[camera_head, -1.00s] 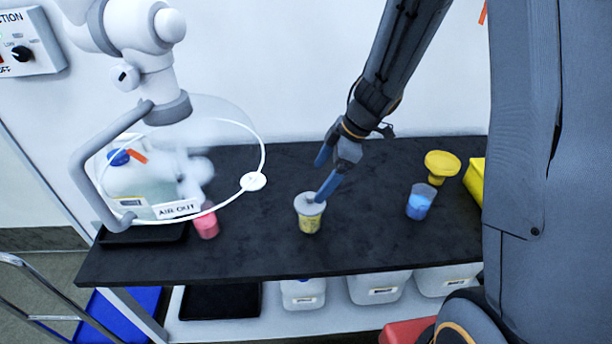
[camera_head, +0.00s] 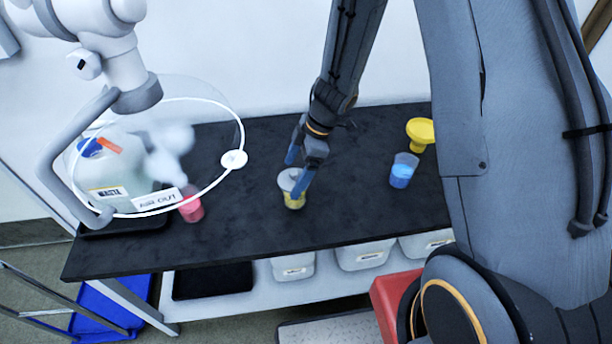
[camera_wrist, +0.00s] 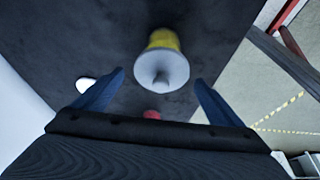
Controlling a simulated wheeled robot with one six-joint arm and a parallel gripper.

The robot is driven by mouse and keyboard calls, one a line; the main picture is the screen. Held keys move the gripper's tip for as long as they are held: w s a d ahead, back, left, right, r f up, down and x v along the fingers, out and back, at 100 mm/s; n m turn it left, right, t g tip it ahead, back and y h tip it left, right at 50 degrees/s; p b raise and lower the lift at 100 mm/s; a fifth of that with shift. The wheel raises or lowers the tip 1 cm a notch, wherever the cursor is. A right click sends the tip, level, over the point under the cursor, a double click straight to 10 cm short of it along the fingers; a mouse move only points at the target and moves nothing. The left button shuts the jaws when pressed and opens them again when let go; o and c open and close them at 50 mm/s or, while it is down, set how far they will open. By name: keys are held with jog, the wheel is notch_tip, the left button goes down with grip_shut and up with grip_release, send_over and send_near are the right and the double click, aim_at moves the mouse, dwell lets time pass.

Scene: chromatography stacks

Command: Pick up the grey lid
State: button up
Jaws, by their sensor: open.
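The grey lid (camera_head: 287,179) sits on top of a small cup with yellow contents (camera_head: 295,202) near the middle of the black bench. My gripper (camera_head: 296,176) is open, its two blue fingers at the lid in the head view. One finger partly hides the lid there.
A cup with blue contents (camera_head: 402,172) and a yellow funnel-like piece (camera_head: 420,131) stand to the right. A pink cup (camera_head: 191,208) stands to the left, beside a clear round shield (camera_head: 215,112) on a white jointed arm (camera_head: 122,62). The bench (camera_head: 345,212) is clear around the lidded cup.

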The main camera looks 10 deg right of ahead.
jog(key=shift+a, duration=0.2)
jog(key=shift+c, duration=0.8)
jog(key=c, duration=1)
jog(key=shift+o, duration=0.2)
